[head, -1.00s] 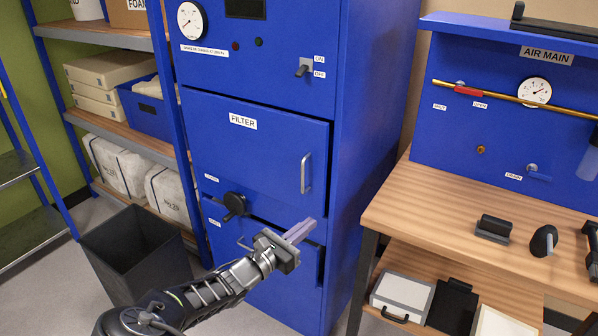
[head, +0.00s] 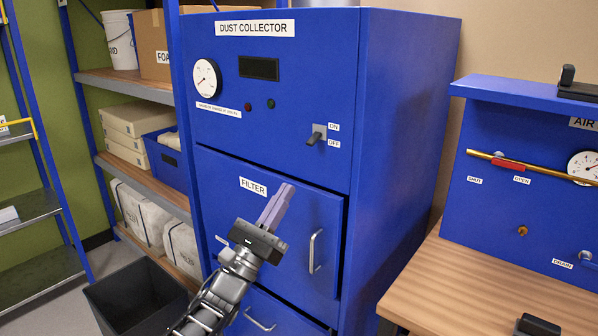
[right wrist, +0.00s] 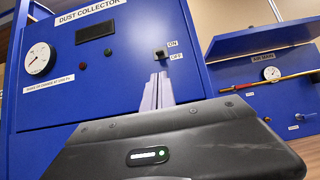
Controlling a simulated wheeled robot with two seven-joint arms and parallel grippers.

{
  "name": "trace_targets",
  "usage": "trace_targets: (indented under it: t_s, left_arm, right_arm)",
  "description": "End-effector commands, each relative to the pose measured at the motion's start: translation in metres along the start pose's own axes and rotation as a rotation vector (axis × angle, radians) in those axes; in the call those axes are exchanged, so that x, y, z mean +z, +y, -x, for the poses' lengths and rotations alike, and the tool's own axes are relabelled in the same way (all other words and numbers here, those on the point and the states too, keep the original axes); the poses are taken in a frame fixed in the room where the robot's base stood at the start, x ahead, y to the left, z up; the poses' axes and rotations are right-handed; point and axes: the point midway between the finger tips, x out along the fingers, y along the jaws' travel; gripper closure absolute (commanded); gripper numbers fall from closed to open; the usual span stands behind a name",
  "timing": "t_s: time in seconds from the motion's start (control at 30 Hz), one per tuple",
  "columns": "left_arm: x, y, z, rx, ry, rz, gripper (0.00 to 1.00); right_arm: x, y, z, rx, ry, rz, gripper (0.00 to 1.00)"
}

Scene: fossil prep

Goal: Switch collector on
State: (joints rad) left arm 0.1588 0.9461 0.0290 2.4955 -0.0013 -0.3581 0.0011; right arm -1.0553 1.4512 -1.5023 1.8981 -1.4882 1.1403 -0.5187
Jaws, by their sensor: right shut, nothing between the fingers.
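The blue dust collector (head: 270,95) stands in the middle of the head view. Its toggle switch (head: 317,135) is on the upper panel, beside the ON label (head: 333,126) and the OFF label (head: 333,144). The lever sticks out and slants down toward the OFF side. My right gripper (head: 276,206) is shut and empty, in front of the filter door (head: 320,215), below and left of the switch. In the right wrist view the switch (right wrist: 160,53) shows just above the closed fingertips (right wrist: 158,78), with no contact visible. My left gripper is not in view.
The panel has a round gauge (head: 206,79), a dark display (head: 259,68) and two small dark lamps. The filter door's handle (head: 315,250) sticks out right of my gripper. A wooden bench (head: 480,285) stands right, shelves (head: 140,85) left, and a dark bin (head: 135,295) lower left.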

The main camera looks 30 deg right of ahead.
Motion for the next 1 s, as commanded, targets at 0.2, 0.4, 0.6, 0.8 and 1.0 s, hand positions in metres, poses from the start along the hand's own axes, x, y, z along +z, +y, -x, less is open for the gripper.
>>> trace_targets:
  t_s: [0.2, 0.4, 0.6, 0.8, 1.0]
  left_arm:
    - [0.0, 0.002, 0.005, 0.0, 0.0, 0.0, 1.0]
    - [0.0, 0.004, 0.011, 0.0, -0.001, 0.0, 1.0]
    - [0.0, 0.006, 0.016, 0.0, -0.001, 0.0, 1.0]
    - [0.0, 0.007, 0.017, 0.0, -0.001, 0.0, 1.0]
    - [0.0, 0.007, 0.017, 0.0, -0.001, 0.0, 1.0]
  right_arm:
    - [0.001, -0.001, -0.024, -0.002, 0.0, 0.001, 1.0]
    - [0.0, -0.001, -0.058, -0.002, 0.002, 0.001, 1.0]
    - [0.0, 0.0, -0.087, 0.0, 0.002, 0.0, 1.0]
    - [0.0, 0.0, -0.097, 0.001, 0.001, -0.001, 1.0]
    - [-0.001, 0.0, -0.097, 0.001, 0.001, 0.0, 1.0]
